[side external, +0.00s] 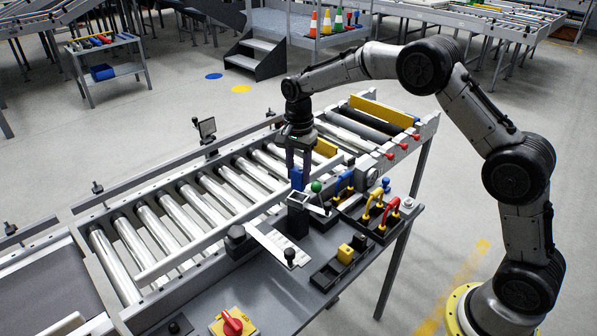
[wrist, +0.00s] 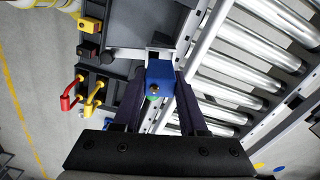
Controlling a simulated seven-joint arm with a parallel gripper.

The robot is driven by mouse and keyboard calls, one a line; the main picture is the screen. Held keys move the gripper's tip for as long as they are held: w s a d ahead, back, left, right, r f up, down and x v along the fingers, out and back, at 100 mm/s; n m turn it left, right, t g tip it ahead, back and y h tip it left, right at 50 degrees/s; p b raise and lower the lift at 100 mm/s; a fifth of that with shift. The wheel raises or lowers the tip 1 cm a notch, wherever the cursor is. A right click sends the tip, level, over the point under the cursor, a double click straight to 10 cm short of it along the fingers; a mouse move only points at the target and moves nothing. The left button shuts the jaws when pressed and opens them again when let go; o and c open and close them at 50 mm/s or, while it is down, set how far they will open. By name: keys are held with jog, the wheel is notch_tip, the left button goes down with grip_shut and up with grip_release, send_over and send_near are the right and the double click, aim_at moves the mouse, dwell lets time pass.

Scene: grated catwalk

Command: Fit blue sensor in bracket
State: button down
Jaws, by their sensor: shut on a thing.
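The blue sensor (side external: 296,179) is held upright between the fingers of my gripper (side external: 300,170). In the wrist view the blue sensor (wrist: 160,78) shows a small round brass-coloured spot, with a dark finger of my gripper (wrist: 158,98) on each side. The bracket (side external: 298,199) appears to be the pale-rimmed, dark block on the grey side table, just below the sensor. In the wrist view a pale frame of the bracket (wrist: 157,52) shows beyond the sensor. I cannot tell whether the sensor's lower end touches or enters it.
A green-knobbed lever (side external: 316,187) stands close right of the bracket. A tray (side external: 354,222) with red and yellow handles lies further right. A black bin (side external: 328,275) with a yellow block is in front. The roller conveyor (side external: 190,208) runs behind; a red knob (side external: 232,322) sits front left.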

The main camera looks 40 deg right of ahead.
aim_at(298, 185)
jog(key=shift+f, duration=2.2)
grip_release()
jog(key=shift+r, duration=3.95)
jog(key=shift+r, duration=0.1)
